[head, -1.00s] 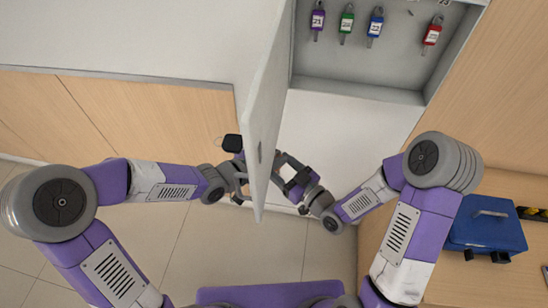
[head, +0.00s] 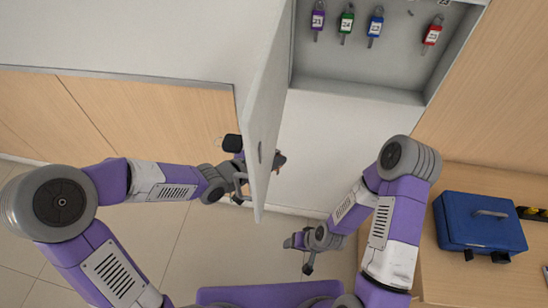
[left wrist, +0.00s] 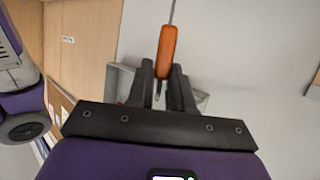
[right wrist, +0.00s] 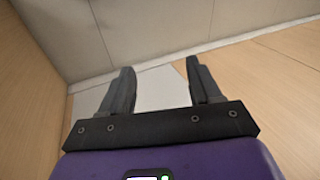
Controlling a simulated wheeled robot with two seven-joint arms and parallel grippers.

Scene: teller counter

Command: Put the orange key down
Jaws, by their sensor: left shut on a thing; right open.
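The orange key (left wrist: 167,52) is held between the fingers of my left gripper (left wrist: 168,80), with a thin metal piece showing above and below its orange body. In the head view my left gripper (head: 280,159) is partly hidden behind the open cabinet door (head: 264,120), its fingertips just past the door's right side. My right gripper (right wrist: 160,90) is open and empty, and in the head view its hand (head: 300,241) hangs low, right of the door and clear of it.
The open key cabinet (head: 355,85) holds a purple key (head: 318,20), a green key (head: 346,24), a blue key (head: 375,26) and a red key (head: 432,36). A blue cash box (head: 480,222) stands on the wooden counter (head: 450,280) at right. The door edge stands between my arms.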

